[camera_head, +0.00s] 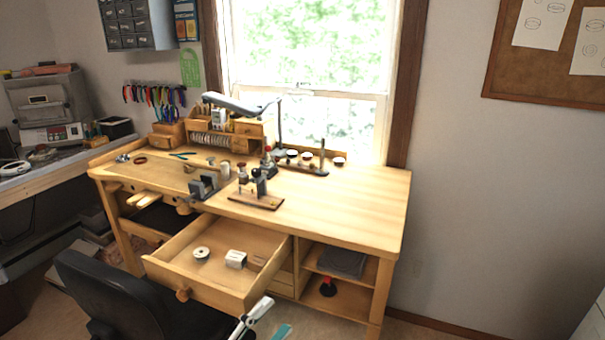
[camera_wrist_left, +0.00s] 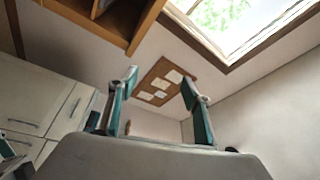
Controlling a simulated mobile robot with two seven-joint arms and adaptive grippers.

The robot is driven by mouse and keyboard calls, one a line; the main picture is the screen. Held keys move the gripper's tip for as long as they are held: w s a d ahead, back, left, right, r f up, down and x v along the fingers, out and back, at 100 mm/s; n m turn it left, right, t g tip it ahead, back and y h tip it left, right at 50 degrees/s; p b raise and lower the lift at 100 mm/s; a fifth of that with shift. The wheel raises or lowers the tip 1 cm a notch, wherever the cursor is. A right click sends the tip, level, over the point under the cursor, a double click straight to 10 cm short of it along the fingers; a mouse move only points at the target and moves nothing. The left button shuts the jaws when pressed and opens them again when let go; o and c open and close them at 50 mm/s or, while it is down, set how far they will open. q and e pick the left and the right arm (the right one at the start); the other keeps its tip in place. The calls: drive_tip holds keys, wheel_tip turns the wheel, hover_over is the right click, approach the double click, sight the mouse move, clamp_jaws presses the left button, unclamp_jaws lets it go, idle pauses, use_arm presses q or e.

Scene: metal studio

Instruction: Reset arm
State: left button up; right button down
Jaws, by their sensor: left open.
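The gripper is open and empty.
The wooden workbench (camera_head: 360,195) has its drawer (camera_head: 210,290) pulled out, with a white spool (camera_head: 201,254) and small blocks inside. A black chair (camera_head: 120,300) stands at the front left. The bench's right top is clear. A corkboard (camera_wrist_left: 165,82) hangs beyond the fingers.

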use_arm(q)
drive_tip(key=s+a+f+n+g+y, duration=0.1)
drive_tip(key=s+a+f+n+y, duration=0.2)
drive_tip(key=f, duration=0.5)
drive_tip(key=s+a+f+n+g+y, duration=0.2)
drive_tip(key=s+a+f+n+y, duration=0.1)
drive_tip(key=s+a+f+n, duration=0.3)
drive_tip(key=s+a+f+n+g+y, duration=0.2)
drive_tip(key=f+n, duration=0.5)
drive_tip(key=f, duration=0.4)
drive_tip(key=s+a+y, duration=0.1)
drive_tip(key=s+a, duration=0.1)
drive_tip(key=shift+s+a+f+n+y, duration=0.2)
drive_tip(key=shift+s+a+n+y, duration=0.1)
drive_tip(key=shift+s+a+n, duration=0.1)
